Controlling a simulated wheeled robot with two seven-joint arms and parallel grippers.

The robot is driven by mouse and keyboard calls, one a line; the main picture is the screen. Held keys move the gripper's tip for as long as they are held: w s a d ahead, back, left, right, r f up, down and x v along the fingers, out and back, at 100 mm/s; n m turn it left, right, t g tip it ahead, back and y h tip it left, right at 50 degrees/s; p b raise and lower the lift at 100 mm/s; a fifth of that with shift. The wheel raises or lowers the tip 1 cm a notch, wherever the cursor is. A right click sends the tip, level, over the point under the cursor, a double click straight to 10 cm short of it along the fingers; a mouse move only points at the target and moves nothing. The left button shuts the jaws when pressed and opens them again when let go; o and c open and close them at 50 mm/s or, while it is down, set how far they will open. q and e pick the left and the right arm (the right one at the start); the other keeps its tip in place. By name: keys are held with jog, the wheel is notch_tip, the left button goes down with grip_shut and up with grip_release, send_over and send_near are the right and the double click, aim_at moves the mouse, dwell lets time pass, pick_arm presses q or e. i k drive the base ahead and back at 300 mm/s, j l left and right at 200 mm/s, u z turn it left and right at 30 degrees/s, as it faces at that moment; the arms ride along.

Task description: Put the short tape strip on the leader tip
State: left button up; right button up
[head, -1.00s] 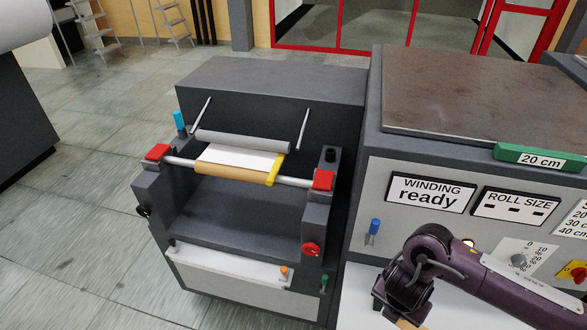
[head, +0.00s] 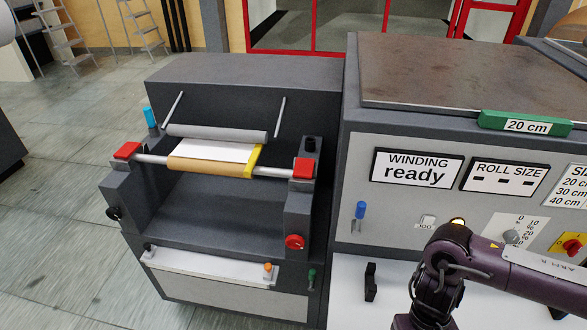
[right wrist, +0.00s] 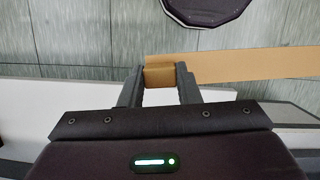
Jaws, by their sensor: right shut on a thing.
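My right gripper (right wrist: 159,78) is shut on a small tan-brown piece (right wrist: 159,76) in the right wrist view. I cannot tell for sure that this is the short tape strip. In the head view my right arm comes in at the lower right, and its fingertips are out of frame. The winding unit carries a tan core (head: 208,165) on a steel shaft, with a white sheet (head: 216,150) above it. A yellow band (head: 254,161) lies at the right end of the sheet. My right gripper is apart from it, to the right and nearer. My left gripper is not in view.
Red blocks (head: 303,168) hold the shaft's ends. A grey roller (head: 217,132) lies behind the core. A black upright piece (head: 371,282) stands on the white shelf (head: 345,300). The control cabinet shows a "WINDING ready" panel (head: 416,168). A tan band (right wrist: 255,65) runs behind the right gripper.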

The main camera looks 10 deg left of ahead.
aim_at(210, 157)
jog(key=i+j, duration=0.1)
jog(key=j, duration=0.3)
jog(key=i+j+u, duration=0.1)
jog(key=j, duration=0.3)
jog(key=i+j, duration=0.1)
jog(key=j, duration=0.3)
jog(key=i+j+u, duration=0.15)
jog(key=j, duration=0.6)
jog(key=i+j+u, duration=0.05)
